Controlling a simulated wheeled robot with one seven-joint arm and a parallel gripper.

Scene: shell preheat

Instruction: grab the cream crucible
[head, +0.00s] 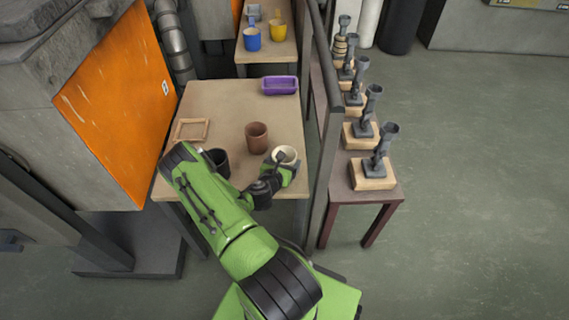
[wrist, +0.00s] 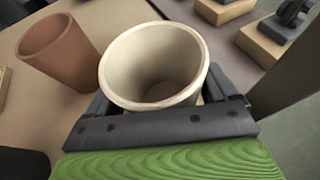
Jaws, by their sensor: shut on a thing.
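The cream crucible (head: 286,154) is at the right front of the wooden table (head: 228,104). It is a round, open-topped cup and looks empty. My gripper (head: 284,163) is around it, with a finger on each side. In the wrist view the crucible (wrist: 155,65) sits between the dark fingers of my gripper (wrist: 160,100), which is shut on it. Its lower part is hidden by the gripper. I cannot tell whether its base touches the table.
A brown crucible (head: 257,138) stands close left of the cream one. A dark crucible (head: 218,162) is partly behind my arm. A wooden frame (head: 191,130) and a purple tray (head: 280,85) lie on the table. A partition (head: 326,120) runs along the right edge.

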